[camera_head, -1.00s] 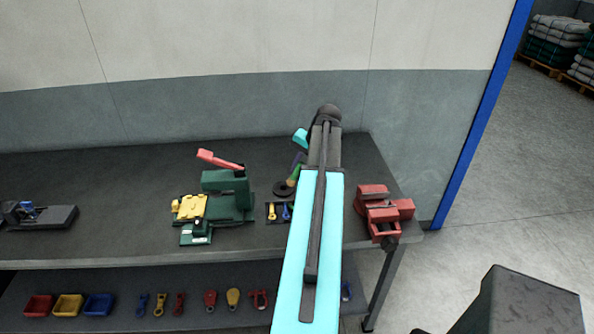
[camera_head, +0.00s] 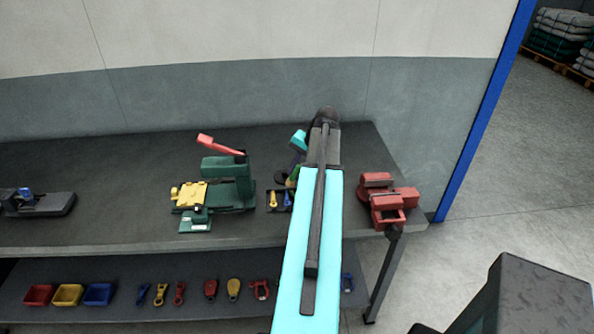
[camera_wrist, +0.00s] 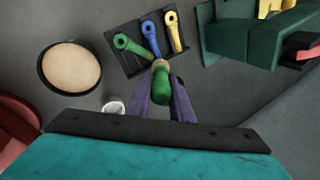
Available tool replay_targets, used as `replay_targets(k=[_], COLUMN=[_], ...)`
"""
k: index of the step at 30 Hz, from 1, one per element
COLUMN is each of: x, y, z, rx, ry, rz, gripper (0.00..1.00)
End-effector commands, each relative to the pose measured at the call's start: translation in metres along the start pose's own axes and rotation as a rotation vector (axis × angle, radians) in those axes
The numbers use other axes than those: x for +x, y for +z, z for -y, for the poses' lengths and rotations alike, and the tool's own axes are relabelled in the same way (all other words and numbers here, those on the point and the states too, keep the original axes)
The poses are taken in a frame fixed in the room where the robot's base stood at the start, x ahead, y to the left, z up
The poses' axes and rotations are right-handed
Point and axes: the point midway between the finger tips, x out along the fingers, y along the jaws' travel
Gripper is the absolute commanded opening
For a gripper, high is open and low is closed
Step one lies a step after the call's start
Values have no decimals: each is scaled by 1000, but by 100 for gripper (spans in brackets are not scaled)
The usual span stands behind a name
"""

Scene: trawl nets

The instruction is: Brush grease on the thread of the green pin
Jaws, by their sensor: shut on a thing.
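My gripper (camera_wrist: 162,97) has purple fingers shut on the green handle of a brush (camera_wrist: 163,84). The brush's pale tip points away from me at the near edge of a black tray (camera_wrist: 122,65). The green pin (camera_wrist: 133,46) lies at the left of the tray, its eye at the far left. Its shank runs towards the brush tip, which overlaps its end; I cannot tell if they touch. A round black pot with beige filling (camera_wrist: 70,68), likely the grease, stands left of the tray. In the head view my arm hides most of the gripper.
A blue pin (camera_wrist: 151,40) and a yellow pin (camera_wrist: 175,32) lie in the tray too. A green press (camera_head: 228,180) stands left of it, a red vise (camera_head: 385,200) to the right. A small white cup (camera_wrist: 113,107) stands near my left finger.

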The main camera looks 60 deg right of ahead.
Motion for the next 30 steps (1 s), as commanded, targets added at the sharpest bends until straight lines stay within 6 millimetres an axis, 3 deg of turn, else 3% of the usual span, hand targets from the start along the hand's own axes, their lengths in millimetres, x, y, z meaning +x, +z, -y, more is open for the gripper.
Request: replay_targets(k=[30], x=[6], y=[2], z=[0], rx=[-2], ry=[0], rz=[1], gripper=[0])
